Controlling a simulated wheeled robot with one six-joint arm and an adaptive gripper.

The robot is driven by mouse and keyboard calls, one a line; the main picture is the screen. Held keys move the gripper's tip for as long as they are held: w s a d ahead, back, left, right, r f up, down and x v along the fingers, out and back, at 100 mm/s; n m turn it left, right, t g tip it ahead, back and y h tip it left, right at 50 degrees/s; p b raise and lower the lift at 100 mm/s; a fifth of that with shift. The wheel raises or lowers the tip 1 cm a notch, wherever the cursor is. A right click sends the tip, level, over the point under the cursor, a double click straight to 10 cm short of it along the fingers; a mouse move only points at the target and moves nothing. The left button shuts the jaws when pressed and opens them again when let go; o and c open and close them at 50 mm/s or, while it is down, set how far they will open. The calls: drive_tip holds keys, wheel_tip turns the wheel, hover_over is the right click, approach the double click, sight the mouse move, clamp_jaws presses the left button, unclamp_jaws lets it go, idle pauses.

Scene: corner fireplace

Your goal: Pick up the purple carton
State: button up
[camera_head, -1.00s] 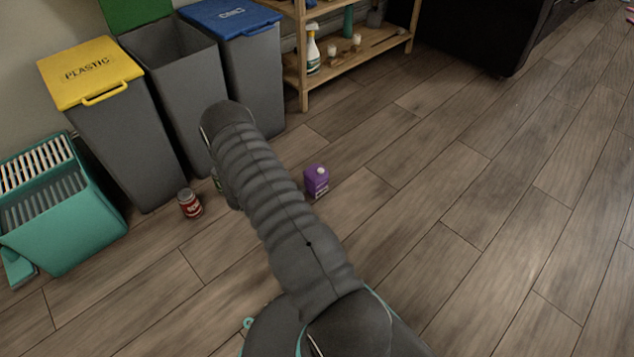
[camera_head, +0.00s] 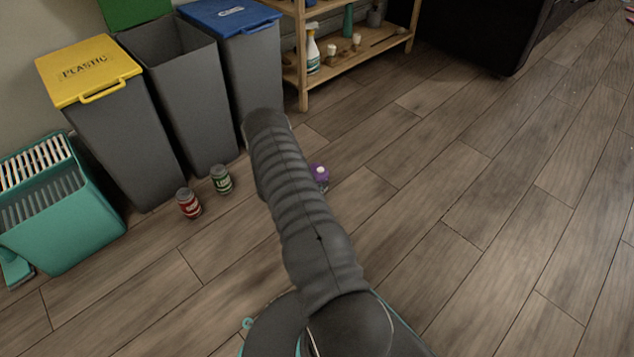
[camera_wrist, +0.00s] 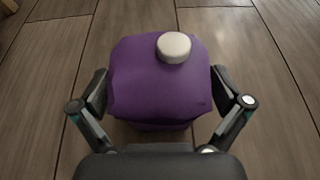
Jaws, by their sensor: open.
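The purple carton (camera_wrist: 150,88) with a white cap stands upright on the floor and fills the middle of the wrist view. My gripper (camera_wrist: 167,95) is open, with one finger on the left side of the carton and one on the right. The fingers are close to its sides; I cannot tell if they touch. In the head view only the top part of the carton (camera_head: 319,174) shows, beside my arm, which hides the rest of it. My gripper is hidden in the head view.
A red can (camera_head: 188,203) and a green can (camera_head: 221,180) stand left of my arm. Behind them are grey bins, one with a yellow lid (camera_head: 88,70), and a teal container (camera_head: 70,225). A wooden shelf (camera_head: 350,62) stands at the back. The floor (camera_head: 480,220) on the right is clear.

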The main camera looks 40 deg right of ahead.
drive_tip(key=c, duration=1.2)
